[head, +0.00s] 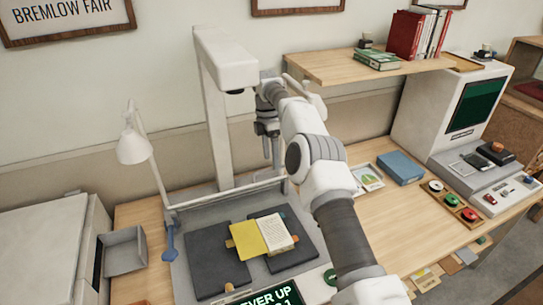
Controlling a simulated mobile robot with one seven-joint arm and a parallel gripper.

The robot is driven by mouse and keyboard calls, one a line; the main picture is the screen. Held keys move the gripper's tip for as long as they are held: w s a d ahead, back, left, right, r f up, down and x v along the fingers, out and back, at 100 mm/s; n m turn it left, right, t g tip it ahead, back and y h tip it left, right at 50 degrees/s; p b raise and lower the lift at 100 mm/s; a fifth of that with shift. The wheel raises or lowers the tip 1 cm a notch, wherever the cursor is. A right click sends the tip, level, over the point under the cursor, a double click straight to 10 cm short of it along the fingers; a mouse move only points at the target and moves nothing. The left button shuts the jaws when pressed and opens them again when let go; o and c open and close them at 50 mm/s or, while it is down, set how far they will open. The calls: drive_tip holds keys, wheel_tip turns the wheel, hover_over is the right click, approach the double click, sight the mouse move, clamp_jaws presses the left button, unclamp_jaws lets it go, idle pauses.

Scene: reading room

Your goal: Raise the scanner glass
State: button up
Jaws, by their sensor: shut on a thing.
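The scanner (219,125) has a white column and an overhead head. Below it, a yellow-covered open book (262,237) lies across dark cradle panels (209,262). A pale bar (222,196) of the scanner glass frame runs across behind the book, well above its base. The clear pane is hard to make out. My gripper (271,160) points down at the right end of this bar and appears shut on it; the contact is small and partly hidden. A blue-handled lever (170,243) stands at the left of the cradle.
A desk lamp (134,148) and grey bin (125,251) stand left. A blue box (400,168), a tray of coloured round items (452,201) and a microfilm-type reader (455,110) are right. A shelf (365,69) with books overhangs behind my arm.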

drive_tip(key=shift+a+f, duration=0.2)
drive_tip(key=shift+f, duration=0.1)
drive_tip(key=s+d+r+b, duration=0.3)
drive_tip(key=d+r+b, duration=0.1)
drive_tip(key=d+r, duration=0.7)
drive_tip(key=shift+s+d+r, duration=0.25)
drive_tip(key=shift+s+r, duration=0.1)
drive_tip(key=shift+c, duration=0.2)
